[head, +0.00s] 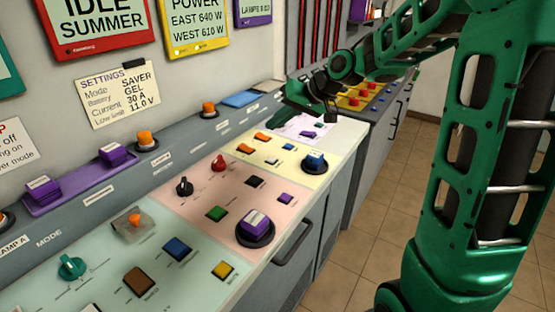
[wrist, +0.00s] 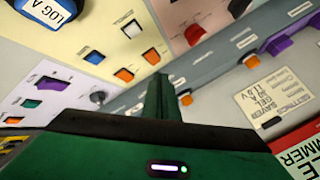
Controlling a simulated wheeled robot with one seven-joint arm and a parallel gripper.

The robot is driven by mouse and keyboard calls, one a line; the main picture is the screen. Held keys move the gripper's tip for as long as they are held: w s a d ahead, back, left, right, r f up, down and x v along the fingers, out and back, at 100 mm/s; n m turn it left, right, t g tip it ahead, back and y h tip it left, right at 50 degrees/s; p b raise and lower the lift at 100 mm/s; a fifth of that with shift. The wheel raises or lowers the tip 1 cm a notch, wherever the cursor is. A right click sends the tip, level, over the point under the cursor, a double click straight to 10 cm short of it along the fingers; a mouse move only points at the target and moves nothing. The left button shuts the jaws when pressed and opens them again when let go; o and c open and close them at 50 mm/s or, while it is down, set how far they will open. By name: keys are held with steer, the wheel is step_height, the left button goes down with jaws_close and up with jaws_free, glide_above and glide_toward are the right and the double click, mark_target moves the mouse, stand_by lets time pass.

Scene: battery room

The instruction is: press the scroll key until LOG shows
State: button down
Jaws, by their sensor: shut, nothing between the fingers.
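No key can be read as the scroll key; the small panel labels are too blurred. A blue cap marked LOG A (wrist: 48,8) is at the top left of the wrist view; a blue cap (head: 315,160) stands on the cream panel in the head view. The wall displays read IDLE SUMMER (head: 95,18) on red and POWER, EAST 640 W, WEST 610 W (head: 196,20) on yellow. A purple display (head: 254,10) is cut off. I see no display showing LOG. My gripper (head: 332,114) is shut and empty, above the far end of the console, apart from the keys.
The cream panel (wrist: 100,25) holds orange, blue and white keys. The pink panel (head: 186,205) has a red knob, a black knob and a large purple cap (head: 255,222). A settings card (head: 118,95) hangs behind. Tiled floor (head: 385,200) is clear on the right.

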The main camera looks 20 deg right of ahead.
mark_target(272, 160)
steer(key=shift+f, duration=0.15)
steer(key=shift+f, duration=4.25)
steer(key=shift+f, duration=0.1)
steer(key=shift+f, duration=0.3)
steer(key=shift+f, duration=0.45)
steer(key=shift+r, duration=0.9)
